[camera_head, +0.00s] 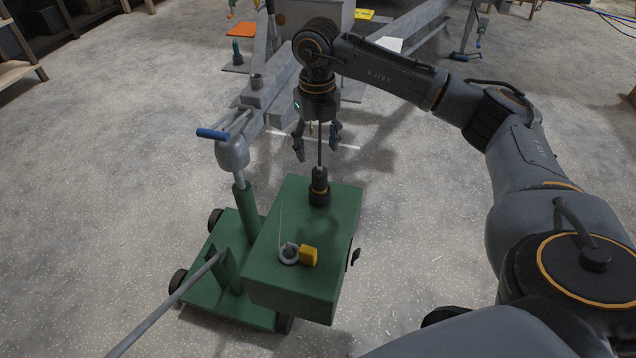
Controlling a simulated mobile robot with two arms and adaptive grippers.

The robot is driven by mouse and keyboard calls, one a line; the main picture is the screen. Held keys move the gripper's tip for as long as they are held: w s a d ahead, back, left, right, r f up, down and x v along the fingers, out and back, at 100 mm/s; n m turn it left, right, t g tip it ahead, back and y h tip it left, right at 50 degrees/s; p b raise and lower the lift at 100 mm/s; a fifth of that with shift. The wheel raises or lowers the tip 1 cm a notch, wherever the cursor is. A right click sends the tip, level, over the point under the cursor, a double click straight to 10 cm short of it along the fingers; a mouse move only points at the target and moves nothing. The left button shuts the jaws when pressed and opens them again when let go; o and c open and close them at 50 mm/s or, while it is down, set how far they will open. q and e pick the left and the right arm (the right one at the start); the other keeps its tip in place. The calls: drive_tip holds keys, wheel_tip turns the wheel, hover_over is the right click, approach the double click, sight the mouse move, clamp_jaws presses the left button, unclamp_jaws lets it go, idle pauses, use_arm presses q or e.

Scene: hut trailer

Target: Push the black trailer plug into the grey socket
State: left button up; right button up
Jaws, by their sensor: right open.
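The black trailer plug (319,190) stands upright on the right back part of the green box top. A thin dark stem or cable rises from it toward my right gripper. My right gripper (318,146) points down above the plug, its fingers apart on either side of the stem and not closed on it. The fingertips are above the plug body. My left gripper is not in view.
The green box (270,291) sits on a wheeled green cart with a long handle bar. Open floor lies left and right.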

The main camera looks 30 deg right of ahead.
sight(320, 171)
wheel_tip(320, 171, down, 4)
drive_tip(key=shift+w+r, duration=0.15)
drive_tip(key=shift+r, duration=0.1)
drive_tip(key=f, duration=0.4)
drive_tip(key=shift+d+b, duration=0.3)
drive_tip(key=shift+d, duration=0.1)
drive_tip(key=shift+f, duration=0.65)
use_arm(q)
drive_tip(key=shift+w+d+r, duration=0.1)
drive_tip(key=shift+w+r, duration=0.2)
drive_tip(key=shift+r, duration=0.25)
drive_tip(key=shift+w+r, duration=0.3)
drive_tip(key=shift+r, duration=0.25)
use_arm(e)
clamp_jaws()
